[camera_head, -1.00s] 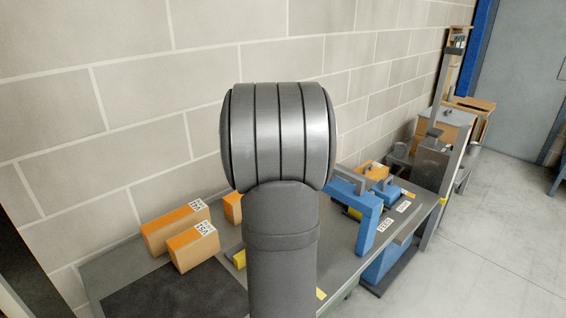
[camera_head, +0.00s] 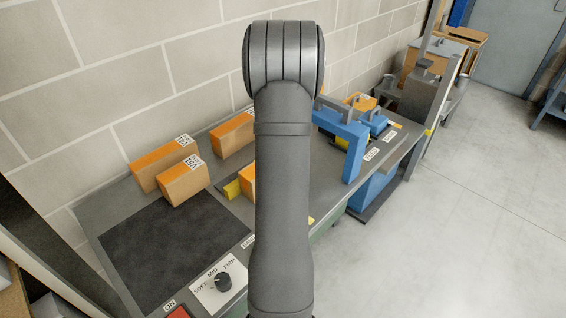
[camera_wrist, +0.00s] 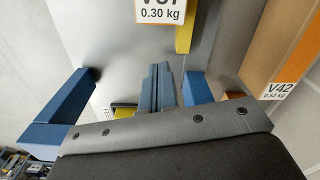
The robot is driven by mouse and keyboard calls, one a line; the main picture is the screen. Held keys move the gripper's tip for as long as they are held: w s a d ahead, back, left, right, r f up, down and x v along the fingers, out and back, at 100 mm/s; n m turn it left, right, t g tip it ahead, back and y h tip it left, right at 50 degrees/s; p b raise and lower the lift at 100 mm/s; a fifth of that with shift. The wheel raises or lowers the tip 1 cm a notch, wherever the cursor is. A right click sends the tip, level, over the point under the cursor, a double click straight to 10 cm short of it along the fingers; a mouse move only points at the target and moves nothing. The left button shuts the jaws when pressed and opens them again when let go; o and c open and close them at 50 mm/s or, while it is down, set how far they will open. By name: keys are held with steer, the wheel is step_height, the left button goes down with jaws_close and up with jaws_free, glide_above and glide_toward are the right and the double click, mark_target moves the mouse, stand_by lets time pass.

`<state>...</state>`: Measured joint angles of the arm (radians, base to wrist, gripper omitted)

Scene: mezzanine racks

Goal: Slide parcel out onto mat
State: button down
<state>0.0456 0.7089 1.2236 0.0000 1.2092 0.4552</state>
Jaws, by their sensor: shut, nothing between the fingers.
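The dark mat (camera_head: 160,250) lies bare on the left part of the grey table. An orange-and-brown parcel (camera_head: 249,178) stands beside a yellow block (camera_head: 231,190), partly hidden by my arm in the head view. A labelled parcel marked 0.30 kg (camera_wrist: 160,14) shows at the top edge of the wrist view, mostly out of frame, with a yellow strip at its right. My gripper (camera_wrist: 160,72) shows there as two narrow fingers, shut together and empty, below and apart from that parcel. My arm hides the gripper in the head view.
Two parcels (camera_head: 184,180) (camera_head: 160,160) stand behind the mat, another (camera_head: 232,134) by the wall. The V42 parcel (camera_wrist: 288,50) is at the wrist view's right. A blue frame (camera_head: 346,140) stands right of my arm. A knob panel (camera_head: 220,286) is in front.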

steer(key=f+m, duration=0.1)
steer(key=f, duration=0.3)
steer(key=d+f+m, duration=0.1)
steer(key=f, duration=0.3)
steer(key=w+d+f+m, duration=0.1)
steer(key=f, duration=0.3)
steer(key=shift+f, duration=0.4)
steer(key=shift+s+a, duration=0.85)
steer(key=shift+a, duration=0.05)
steer(key=shift+s+a+f, duration=0.1)
steer(key=shift+s+a, duration=0.45)
steer(key=s+a, duration=1.8)
